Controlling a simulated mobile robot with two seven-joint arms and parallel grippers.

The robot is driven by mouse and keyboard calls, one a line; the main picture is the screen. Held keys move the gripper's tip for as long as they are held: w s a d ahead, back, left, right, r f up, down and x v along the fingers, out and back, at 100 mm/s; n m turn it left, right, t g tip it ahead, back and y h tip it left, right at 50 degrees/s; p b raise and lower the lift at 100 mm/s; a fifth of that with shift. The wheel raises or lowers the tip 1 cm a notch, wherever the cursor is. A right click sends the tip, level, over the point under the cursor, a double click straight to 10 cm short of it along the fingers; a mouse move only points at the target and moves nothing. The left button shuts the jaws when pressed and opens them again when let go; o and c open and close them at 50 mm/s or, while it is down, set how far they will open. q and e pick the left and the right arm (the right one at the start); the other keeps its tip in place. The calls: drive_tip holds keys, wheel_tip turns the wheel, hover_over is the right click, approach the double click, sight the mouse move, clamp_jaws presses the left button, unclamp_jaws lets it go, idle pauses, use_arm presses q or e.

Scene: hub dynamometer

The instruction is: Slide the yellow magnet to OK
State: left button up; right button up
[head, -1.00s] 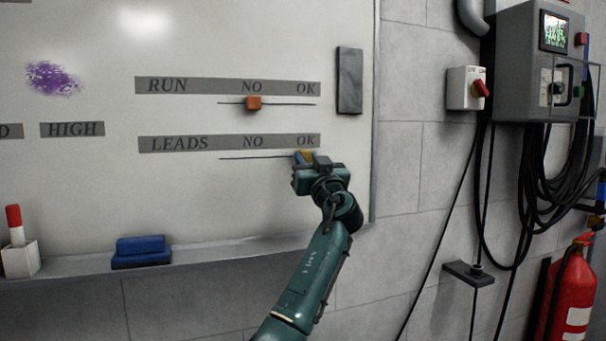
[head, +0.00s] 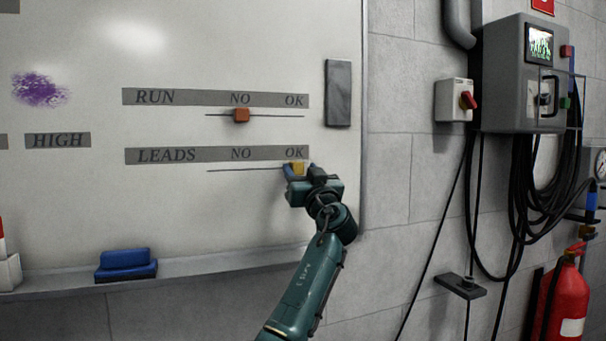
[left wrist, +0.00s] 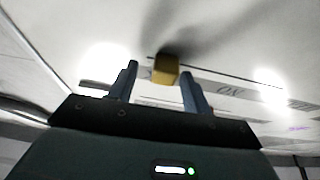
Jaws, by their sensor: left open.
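The yellow magnet (head: 297,168) sits on the LEADS line of the whiteboard, under the OK end of the LEADS strip (head: 217,155). My left gripper (head: 301,172) is at the board around the magnet's place. In the left wrist view the yellow magnet (left wrist: 166,69) shows just beyond and between the two spread fingers of my left gripper (left wrist: 159,82), with gaps on both sides. The fingers are open and do not grip it. My right gripper is in neither view.
An orange-red magnet (head: 241,115) sits under NO on the RUN line above. A dark grey block (head: 338,93) is on the board at the right. A blue eraser (head: 126,264) lies on the tray ledge. A red-handled switch (head: 456,101) and control box (head: 524,75) are on the wall.

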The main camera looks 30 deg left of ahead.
use_arm(q)
drive_tip(key=shift+s+d+f, duration=0.25)
drive_tip(key=shift+s+d, duration=0.05)
drive_tip(key=shift+d, duration=0.05)
drive_tip(key=b+v, duration=0.2)
drive_tip(key=v, duration=1)
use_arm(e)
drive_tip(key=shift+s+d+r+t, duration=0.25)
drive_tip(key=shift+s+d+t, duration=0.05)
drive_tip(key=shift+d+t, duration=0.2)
use_arm(q)
drive_tip(key=shift+d+f, duration=0.1)
